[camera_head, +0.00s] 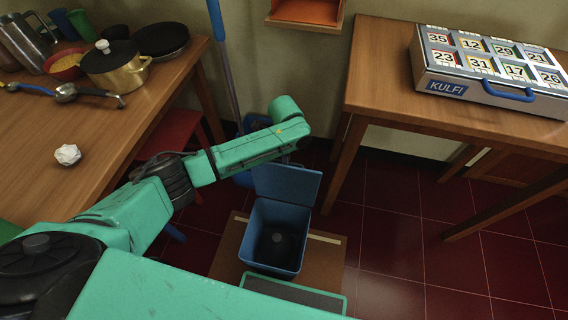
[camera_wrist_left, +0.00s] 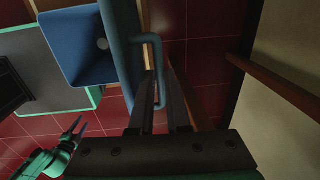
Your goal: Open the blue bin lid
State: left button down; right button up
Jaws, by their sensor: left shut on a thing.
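The blue bin (camera_head: 272,238) stands on a brown board on the floor, with a dark round spot inside at its bottom. Its blue lid (camera_head: 287,184) stands up, hinged open at the back edge. In the left wrist view the open bin (camera_wrist_left: 85,40) is at the upper left and the lid (camera_wrist_left: 122,45) shows edge-on beside it. My left gripper (camera_wrist_left: 160,78) is shut on the lid's bar handle (camera_wrist_left: 150,38). In the head view my arm hides its fingers. My right gripper (camera_wrist_left: 75,130) shows small at the lower left, its fingers apart and empty.
A wooden table (camera_head: 150,110) at left carries pots, utensils and a crumpled white ball (camera_head: 67,154). Another table (camera_head: 385,85) at right holds a numbered KULFI box (camera_head: 487,70). Red tiled floor (camera_head: 400,240) is clear right of the bin. A blue pole (camera_head: 222,50) stands behind.

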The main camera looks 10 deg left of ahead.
pick_arm(q)
jog(key=shift+w+f+b, duration=0.2)
jog(key=shift+w+b, duration=0.35)
jog(key=shift+w, duration=0.5)
pick_arm(e)
jog(key=shift+s+f, duration=0.15)
jog(key=shift+f, duration=0.7)
pick_arm(q)
jog(key=c, duration=0.9)
grip_release()
jog(key=shift+s, duration=0.1)
jog(key=r+p, duration=0.1)
jog(key=r, duration=0.4)
jog(key=r+p, duration=0.1)
jog(key=r, duration=0.3)
jog(key=s+r, duration=0.1)
jog(key=r, duration=0.4)
jog(key=shift+r+p, duration=0.3)
jog(key=shift+p, duration=0.1)
pick_arm(e)
jog(key=r, duration=0.2)
jog(key=shift+s+r, duration=0.2)
jog(key=shift+r, duration=0.1)
